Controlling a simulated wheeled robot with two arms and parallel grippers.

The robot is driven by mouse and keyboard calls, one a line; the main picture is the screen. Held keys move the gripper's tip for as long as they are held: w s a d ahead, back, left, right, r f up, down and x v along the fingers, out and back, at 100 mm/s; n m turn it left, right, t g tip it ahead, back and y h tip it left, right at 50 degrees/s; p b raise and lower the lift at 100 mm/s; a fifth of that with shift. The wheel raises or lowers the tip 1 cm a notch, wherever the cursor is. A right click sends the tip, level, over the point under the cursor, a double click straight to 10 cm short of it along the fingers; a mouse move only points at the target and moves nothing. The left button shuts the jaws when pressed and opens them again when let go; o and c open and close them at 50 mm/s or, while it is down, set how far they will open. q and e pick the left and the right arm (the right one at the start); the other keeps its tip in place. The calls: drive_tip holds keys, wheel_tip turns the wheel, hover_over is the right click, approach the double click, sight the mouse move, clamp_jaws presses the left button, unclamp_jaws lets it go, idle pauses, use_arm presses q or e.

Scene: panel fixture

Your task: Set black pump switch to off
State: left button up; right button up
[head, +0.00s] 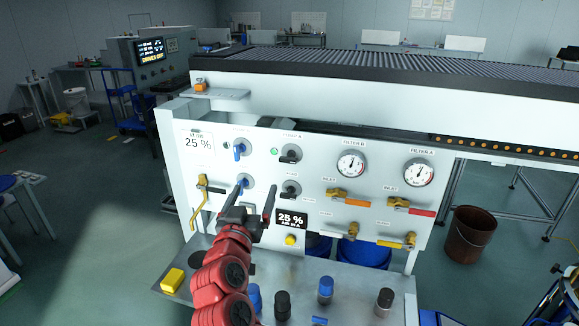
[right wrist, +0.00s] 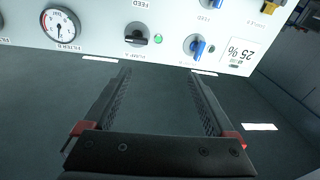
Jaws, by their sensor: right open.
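The upper black switch (head: 291,154), under a label that seems to read PUMP A, is on the white panel (head: 330,215). Its handle lies roughly sideways, and a lit green lamp (head: 274,151) is on its left. In the right wrist view, which shows the panel upside down, the black switch (right wrist: 136,35) is at the top, beside the green lamp (right wrist: 158,39). A second black switch (head: 291,189) sits lower. My right gripper (head: 256,188) is open and empty in front of the panel, lower left of the upper black switch and apart from it. My left gripper is not in view.
Blue switches (head: 239,150) (head: 242,183) are left of the black ones. A yellow lever (head: 198,205) sticks out at left.

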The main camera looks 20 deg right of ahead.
sight(287, 161)
drive_tip(key=w+d+m+p, duration=0.1)
drive_tip(key=w+d, duration=0.2)
drive_tip(key=w+d+m+g+h+p, duration=0.1)
drive_tip(key=w+d+p, duration=0.1)
drive_tip(key=w+d, duration=0.2)
drive_tip(key=w+d+p, duration=0.2)
drive_tip(key=w+d, duration=0.1)
drive_tip(key=d, duration=0.1)
drive_tip(key=shift+w+r+m+g, duration=0.25)
drive_tip(key=shift+r+m+g, duration=0.1)
drive_tip(key=shift+m+g, duration=0.05)
drive_tip(key=shift+w+d+f, duration=0.1)
drive_tip(key=shift+w+d, duration=0.2)
drive_tip(key=shift+w, duration=0.2)
drive_tip(key=shift+c, duration=0.3)
drive_tip(key=c, duration=1.3)
